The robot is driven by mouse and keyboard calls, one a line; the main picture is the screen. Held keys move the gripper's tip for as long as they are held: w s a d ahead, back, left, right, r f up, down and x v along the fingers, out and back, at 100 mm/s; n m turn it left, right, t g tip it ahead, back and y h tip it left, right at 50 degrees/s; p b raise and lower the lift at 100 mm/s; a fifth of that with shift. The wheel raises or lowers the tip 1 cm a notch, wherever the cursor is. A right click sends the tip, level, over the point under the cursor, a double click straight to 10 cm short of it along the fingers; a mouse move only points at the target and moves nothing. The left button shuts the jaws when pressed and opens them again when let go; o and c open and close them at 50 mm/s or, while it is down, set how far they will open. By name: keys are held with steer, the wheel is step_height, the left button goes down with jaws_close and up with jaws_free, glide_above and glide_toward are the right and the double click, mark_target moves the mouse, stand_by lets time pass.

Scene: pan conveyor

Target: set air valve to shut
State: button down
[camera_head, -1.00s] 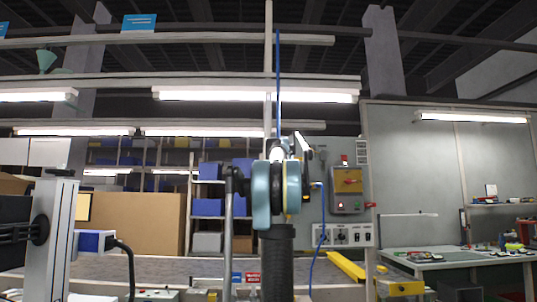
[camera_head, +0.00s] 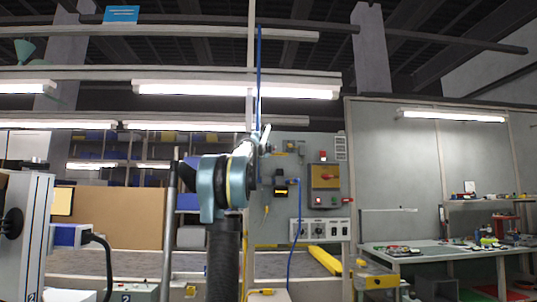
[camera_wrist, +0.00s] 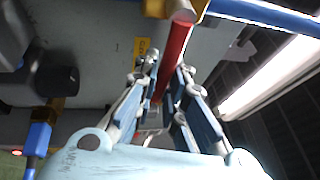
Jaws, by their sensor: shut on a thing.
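The air valve's red lever (camera_wrist: 177,50) runs down from a brass-coloured valve body (camera_wrist: 158,8) at the top of the wrist view. A blue pipe (camera_wrist: 265,16) leads off to the right, and the lever stands roughly across its line. My gripper (camera_wrist: 168,72) has its two fingers on either side of the lever and is shut on it. The lever's far end is partly hidden between the fingers.
A yellow beam (camera_head: 325,260) lies below. A workbench (camera_head: 440,252) stands at the right.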

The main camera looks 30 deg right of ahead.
steer(key=c, duration=1.7)
jaws_free()
steer(key=shift+o, duration=0.2)
steer(key=shift+a, duration=0.1)
steer(key=v, duration=1.2)
steer(key=shift+w+f, duration=0.1)
steer(key=shift+f, duration=0.05)
